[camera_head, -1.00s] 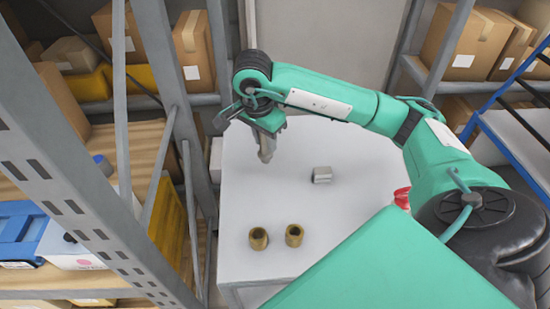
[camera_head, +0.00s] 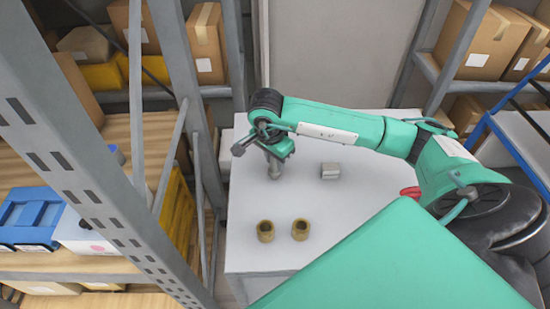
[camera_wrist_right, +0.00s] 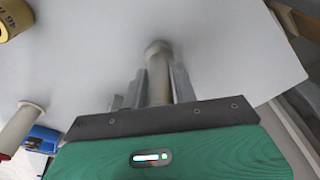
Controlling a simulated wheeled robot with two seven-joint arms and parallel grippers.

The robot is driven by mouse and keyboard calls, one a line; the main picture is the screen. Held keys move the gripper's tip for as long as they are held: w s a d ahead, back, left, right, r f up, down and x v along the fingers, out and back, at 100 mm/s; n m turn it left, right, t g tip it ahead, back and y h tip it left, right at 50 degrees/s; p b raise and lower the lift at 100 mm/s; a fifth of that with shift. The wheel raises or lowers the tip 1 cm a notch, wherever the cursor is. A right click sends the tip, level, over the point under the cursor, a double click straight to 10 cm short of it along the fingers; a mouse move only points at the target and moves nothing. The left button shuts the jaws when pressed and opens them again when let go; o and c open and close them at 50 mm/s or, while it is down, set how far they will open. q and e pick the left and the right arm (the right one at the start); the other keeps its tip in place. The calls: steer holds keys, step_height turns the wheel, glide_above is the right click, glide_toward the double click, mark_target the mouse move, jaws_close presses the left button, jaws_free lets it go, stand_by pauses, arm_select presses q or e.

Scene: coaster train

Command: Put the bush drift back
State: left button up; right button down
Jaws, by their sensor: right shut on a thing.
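The bush drift (camera_wrist_right: 158,85) is a grey rod with a wider round end, gripped between the fingers of my right gripper (camera_wrist_right: 152,88). In the head view the drift (camera_head: 274,168) points down from the right gripper (camera_head: 275,152), over the left part of the white table (camera_head: 350,205). Whether its lower end touches the tabletop I cannot tell. Two brass bushes stand on the table nearer me, a left one (camera_head: 265,231) and a right one (camera_head: 300,229). My left gripper is out of view.
A grey shelving post (camera_head: 105,165) rises left of the table. A blue bin (camera_head: 32,215) and a white box (camera_head: 85,236) sit on the left shelf.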

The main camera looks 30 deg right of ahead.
steer(key=shift+f, duration=0.1)
steer(key=c, duration=1.1)
jaws_free()
